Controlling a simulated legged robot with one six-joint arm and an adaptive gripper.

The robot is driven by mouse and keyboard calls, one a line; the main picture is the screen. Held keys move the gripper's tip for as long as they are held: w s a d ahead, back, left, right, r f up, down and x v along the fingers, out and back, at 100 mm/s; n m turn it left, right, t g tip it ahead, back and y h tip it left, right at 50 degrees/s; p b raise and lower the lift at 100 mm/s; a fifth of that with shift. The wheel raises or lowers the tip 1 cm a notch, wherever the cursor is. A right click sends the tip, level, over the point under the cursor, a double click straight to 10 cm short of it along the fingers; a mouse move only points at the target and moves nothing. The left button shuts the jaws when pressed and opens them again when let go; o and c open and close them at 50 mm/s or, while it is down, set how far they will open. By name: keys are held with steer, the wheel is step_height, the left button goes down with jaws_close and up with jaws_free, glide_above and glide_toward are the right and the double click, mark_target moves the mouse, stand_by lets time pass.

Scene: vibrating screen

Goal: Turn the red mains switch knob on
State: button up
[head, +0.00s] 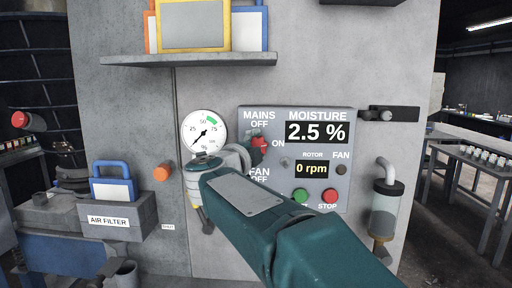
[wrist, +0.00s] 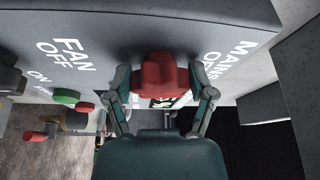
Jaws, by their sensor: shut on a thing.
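The red mains switch knob (wrist: 159,76) sits between the two fingers of my gripper (wrist: 163,92) in the wrist view, and the fingers are shut on it. In the head view the knob (head: 259,147) shows as a red shape between the "MAINS OFF" and "ON" labels on the grey control panel (head: 274,187). My teal arm covers the lower left of the panel and part of the fan switch area. The knob's exact angle is hard to tell.
The panel has a moisture display (head: 317,132), a rotor display (head: 312,169), a green button (head: 300,195) and a red stop button (head: 329,196). A round gauge (head: 204,132) is left of it. A shelf (head: 188,60) juts out above.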

steer(key=shift+f+m+g, duration=0.25)
steer(key=shift+m+g, duration=0.15)
steer(key=shift+m, duration=0.6)
steer(key=shift+f, duration=0.1)
steer(key=o, duration=1.1)
steer(key=shift+d, duration=0.1)
steer(key=shift+r, duration=0.2)
steer(key=shift+s+a, duration=0.2)
steer(key=v, duration=1.1)
steer(key=shift+s+a, duration=0.1)
steer(key=shift+s, duration=0.15)
